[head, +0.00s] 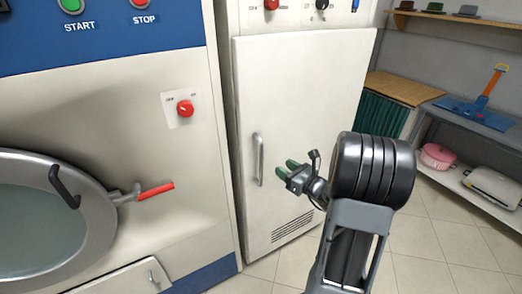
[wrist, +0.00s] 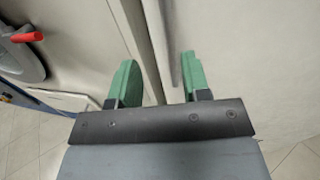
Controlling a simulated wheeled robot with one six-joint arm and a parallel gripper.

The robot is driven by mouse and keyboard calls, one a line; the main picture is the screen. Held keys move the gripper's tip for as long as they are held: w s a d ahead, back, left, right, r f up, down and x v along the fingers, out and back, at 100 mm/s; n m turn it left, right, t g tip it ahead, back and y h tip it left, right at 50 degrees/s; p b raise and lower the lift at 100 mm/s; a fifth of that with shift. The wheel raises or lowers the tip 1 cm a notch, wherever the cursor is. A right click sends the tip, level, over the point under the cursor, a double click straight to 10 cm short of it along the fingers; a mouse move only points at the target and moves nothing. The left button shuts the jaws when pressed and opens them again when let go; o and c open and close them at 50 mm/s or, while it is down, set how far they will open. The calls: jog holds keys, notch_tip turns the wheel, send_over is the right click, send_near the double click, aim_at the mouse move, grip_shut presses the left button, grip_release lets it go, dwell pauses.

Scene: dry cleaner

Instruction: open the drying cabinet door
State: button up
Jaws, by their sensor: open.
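The drying cabinet door (head: 300,110) is a tall cream panel. It looks closed, with a vent grille low down. Its upright grey bar handle (head: 258,160) is near the left edge of the door. My gripper (head: 285,169) has green fingertips and is open, just right of the handle in the head view, with a small gap seen between them. In the wrist view my gripper (wrist: 158,78) shows its two fingers apart, with the door (wrist: 250,60) behind and to the right. I cannot clearly pick out the handle between the fingers there.
A large machine with a round glass door (head: 45,225) and a red lever (head: 156,191) stands close on the left. A shelf (head: 480,125) with a blue tool, a pink pot (head: 437,156) and a white case is on the right. The tiled floor (head: 430,250) is clear.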

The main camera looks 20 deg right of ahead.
jog(key=d+p+x, duration=0.1)
jog(key=p+x, duration=0.1)
jog(key=x, duration=1.1)
jog(key=shift+w+p, duration=0.35)
jog(key=shift+p, duration=0.05)
jog(key=shift+a+r, duration=0.1)
jog(key=shift+a, duration=0.05)
grip_shut()
